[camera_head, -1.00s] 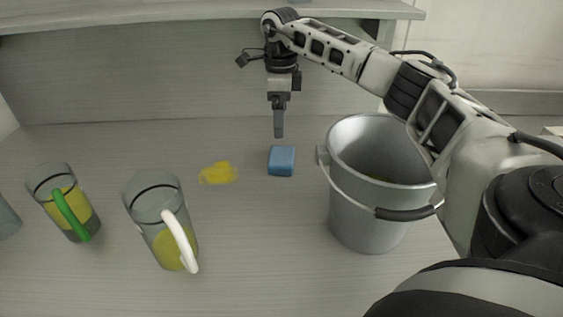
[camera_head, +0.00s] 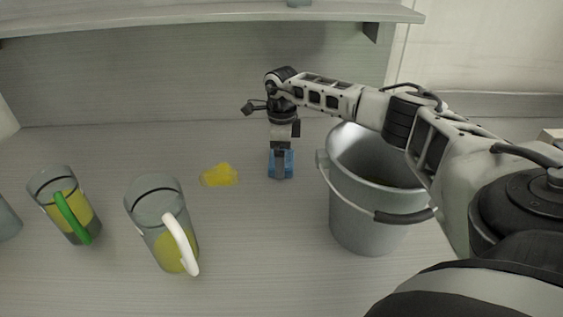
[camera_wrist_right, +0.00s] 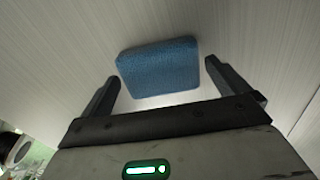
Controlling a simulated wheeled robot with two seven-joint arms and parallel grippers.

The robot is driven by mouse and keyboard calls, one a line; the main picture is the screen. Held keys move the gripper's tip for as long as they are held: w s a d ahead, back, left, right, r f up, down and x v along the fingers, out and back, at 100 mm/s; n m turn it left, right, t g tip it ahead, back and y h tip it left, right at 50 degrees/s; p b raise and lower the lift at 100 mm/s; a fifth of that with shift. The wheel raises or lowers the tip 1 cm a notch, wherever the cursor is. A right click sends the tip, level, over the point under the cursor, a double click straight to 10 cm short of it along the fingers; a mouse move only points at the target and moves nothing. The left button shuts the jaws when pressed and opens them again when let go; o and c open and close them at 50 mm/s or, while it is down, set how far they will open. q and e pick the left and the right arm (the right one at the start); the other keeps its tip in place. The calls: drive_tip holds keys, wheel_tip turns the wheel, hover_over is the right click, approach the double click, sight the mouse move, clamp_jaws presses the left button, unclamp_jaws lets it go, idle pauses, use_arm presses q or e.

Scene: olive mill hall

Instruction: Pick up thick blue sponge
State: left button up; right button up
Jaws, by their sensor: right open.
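The thick blue sponge (camera_head: 289,160) lies on the pale grey worktop, left of the metal bucket. In the head view my right gripper (camera_head: 280,172) is lowered over it and hides part of it. In the right wrist view the sponge (camera_wrist_right: 158,68) is a rounded blue block ahead of the open jaws. My right gripper (camera_wrist_right: 165,85) has one finger to each side of the sponge, and a gap shows beside each finger. It holds nothing. My left gripper does not show in either view.
A metal bucket (camera_head: 358,215) with a dark-gripped handle stands close on the right. A yellow spill (camera_head: 219,175) lies left of the sponge. A white-handled jug (camera_head: 158,225) and a green-handled jug (camera_head: 56,188), both holding yellow liquid, stand at left. A shelf (camera_head: 200,17) runs above the back.

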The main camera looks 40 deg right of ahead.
drive_tip(key=c, duration=0.8)
drive_tip(key=shift+r, duration=0.15)
drive_tip(key=shift+r, duration=0.2)
drive_tip(key=r, duration=0.3)
drive_tip(key=shift+s+a+r, duration=0.1)
drive_tip(key=shift+a+r, duration=0.15)
drive_tip(key=shift+a, duration=0.1)
drive_tip(key=s+a+r+b, duration=0.1)
drive_tip(key=s+a+r, duration=0.4)
drive_tip(key=a+r, duration=0.4)
drive_tip(key=a, duration=0.3)
drive_tip(key=shift+a, duration=0.15)
drive_tip(key=shift+o, duration=0.4)
